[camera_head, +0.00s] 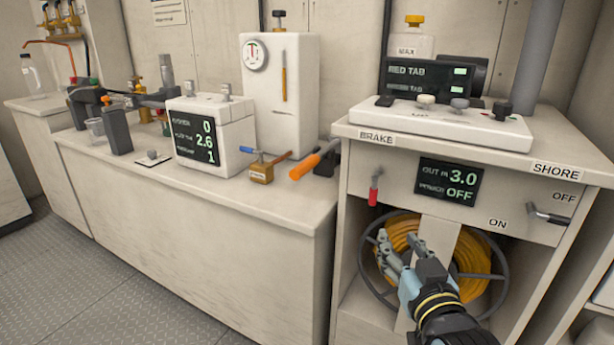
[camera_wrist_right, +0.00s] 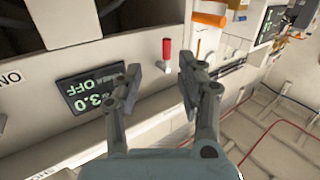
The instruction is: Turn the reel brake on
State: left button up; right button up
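The brake lever (camera_head: 373,193) has a red grip hanging down from a thin metal shaft, below the BRAKE label (camera_head: 377,138) on the panel's left side. Its red grip (camera_wrist_right: 166,50) also shows in the right wrist view, beyond the gap between my fingertips. My right gripper (camera_head: 394,247) is open and empty, below and a little right of the lever, in front of the reel (camera_head: 489,262). It also shows open in the right wrist view (camera_wrist_right: 162,74), apart from the lever. The reel holds coiled yellow cable, partly hidden by a post and my gripper. My left gripper is out of view.
A display (camera_head: 448,182) on the panel reads 3.0 and OFF. A SHORE switch lever (camera_head: 549,213) sits at the right between OFF and ON labels. An orange-handled tool (camera_head: 314,160) lies on the counter (camera_head: 200,206) to the left. The space before the red lever looks clear.

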aim_at(375, 191)
jog(key=shift+t, duration=0.3)
jog(key=w+r+b, duration=0.1)
jog(key=w+b, duration=0.1)
jog(key=w, duration=0.1)
jog(key=w+r+b, duration=0.1)
jog(key=w+b, duration=0.2)
jog(key=w, duration=0.1)
jog(key=w+a+r+b, duration=0.1)
jog(key=w+b, duration=0.1)
jog(key=w, duration=0.2)
jog(key=shift+w+a, duration=0.1)
jog(key=shift+w, duration=0.05)
jog(key=shift+w+r+b, duration=0.25)
jog(key=shift+w+b, duration=0.15)
jog(key=shift+w, duration=0.2)
grip_shut()
